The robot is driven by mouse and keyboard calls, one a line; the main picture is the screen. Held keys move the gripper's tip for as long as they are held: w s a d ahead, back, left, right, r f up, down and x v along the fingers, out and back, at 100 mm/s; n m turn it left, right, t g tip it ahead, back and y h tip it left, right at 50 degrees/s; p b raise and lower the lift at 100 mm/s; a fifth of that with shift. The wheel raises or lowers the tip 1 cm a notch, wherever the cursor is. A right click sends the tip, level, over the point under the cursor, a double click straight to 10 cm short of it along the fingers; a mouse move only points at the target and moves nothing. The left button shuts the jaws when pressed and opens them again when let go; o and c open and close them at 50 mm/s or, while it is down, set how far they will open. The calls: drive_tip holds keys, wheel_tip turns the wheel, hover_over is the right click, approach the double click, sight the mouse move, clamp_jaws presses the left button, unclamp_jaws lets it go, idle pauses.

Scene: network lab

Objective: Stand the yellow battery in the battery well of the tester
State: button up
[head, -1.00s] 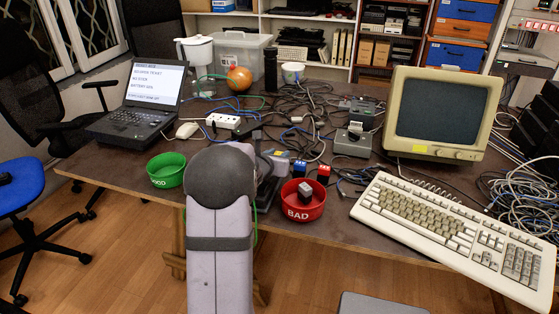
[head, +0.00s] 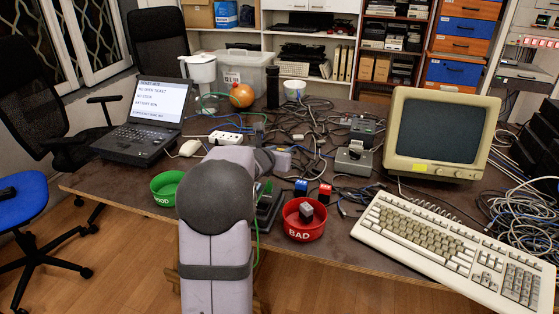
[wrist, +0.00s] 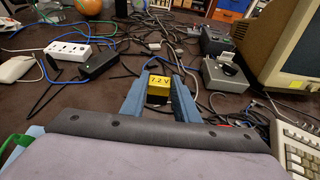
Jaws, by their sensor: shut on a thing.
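The yellow battery (wrist: 159,82), marked "7.2 V", is between the two blue fingers of my gripper (wrist: 159,90) in the wrist view. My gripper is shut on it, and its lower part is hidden. In the head view my arm hides most of the gripper, and I cannot make out the battery. A grey box with a raised part on top (head: 352,158), probably the tester, stands right of my gripper. It also shows in the wrist view (wrist: 225,76), ahead and right of the battery, apart from it. Its well cannot be made out.
A darker box (head: 363,131) stands behind the grey box. A green bowl (head: 165,190), monitor (head: 440,125), keyboard (head: 440,240) and loose cables surround the work area.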

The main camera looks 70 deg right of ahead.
drive_tip(key=w+a+r+n+t+p, duration=0.2)
drive_tip(key=w+a+r, duration=0.6)
drive_tip(key=r, duration=0.4)
drive_tip(key=s+a+f+m+g, duration=0.2)
drive_tip(key=s+a+f, duration=0.5)
drive_tip(key=a+f, duration=0.2)
drive_tip(key=shift+a, duration=0.15)
drive_tip(key=shift+s+f, duration=0.1)
drive_tip(key=shift+f, duration=0.1)
drive_tip(key=shift+f+b, duration=1.65)
drive_tip(key=shift+f, duration=0.45)
